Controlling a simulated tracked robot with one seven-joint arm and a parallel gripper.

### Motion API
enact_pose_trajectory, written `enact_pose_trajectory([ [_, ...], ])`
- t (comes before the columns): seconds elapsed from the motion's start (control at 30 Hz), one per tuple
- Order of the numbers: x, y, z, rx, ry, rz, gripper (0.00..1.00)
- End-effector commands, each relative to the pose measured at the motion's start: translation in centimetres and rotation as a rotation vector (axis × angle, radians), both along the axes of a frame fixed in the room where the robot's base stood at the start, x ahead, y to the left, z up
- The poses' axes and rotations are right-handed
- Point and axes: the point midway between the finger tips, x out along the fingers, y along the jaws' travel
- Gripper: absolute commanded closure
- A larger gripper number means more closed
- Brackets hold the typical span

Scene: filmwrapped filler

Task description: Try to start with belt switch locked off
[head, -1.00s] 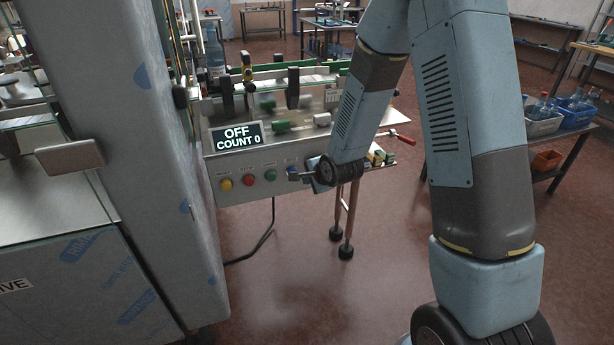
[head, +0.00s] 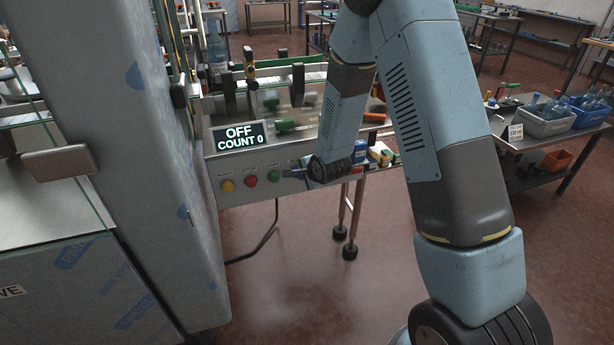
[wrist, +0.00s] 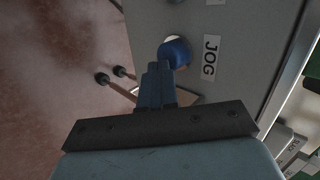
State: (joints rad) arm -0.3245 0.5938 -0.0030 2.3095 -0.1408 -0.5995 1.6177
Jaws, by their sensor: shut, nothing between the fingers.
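The control panel (head: 240,190) has a yellow button (head: 227,186), a red button (head: 250,181) and a green button (head: 274,177) in a row. The display (head: 240,136) above them reads OFF, COUNT 0. My gripper (head: 290,172) is at the panel just right of the green button. In the wrist view my gripper (wrist: 159,68) is shut and empty, its tips at a blue button (wrist: 176,51) beside a label (wrist: 211,57) reading JOG. I cannot tell whether they touch. In the head view my gripper hides the blue button. I cannot make out the belt switch.
A large film-covered cabinet (head: 120,130) stands close on the left of the panel. A red-orange piece (head: 373,117) shows behind my arm. A table with blue and white crates (head: 545,123) stands at the right. The floor (head: 300,285) in front is clear.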

Motion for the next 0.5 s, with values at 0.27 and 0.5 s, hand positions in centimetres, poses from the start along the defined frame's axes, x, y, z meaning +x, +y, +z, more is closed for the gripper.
enact_pose_trajectory([
  [0.27, 0.4, 0.7, 0.0, 0.001, -0.001, 0.009, 1.00],
  [0.5, 1.7, 1.2, 0.1, 0.001, -0.002, 0.009, 1.00],
])
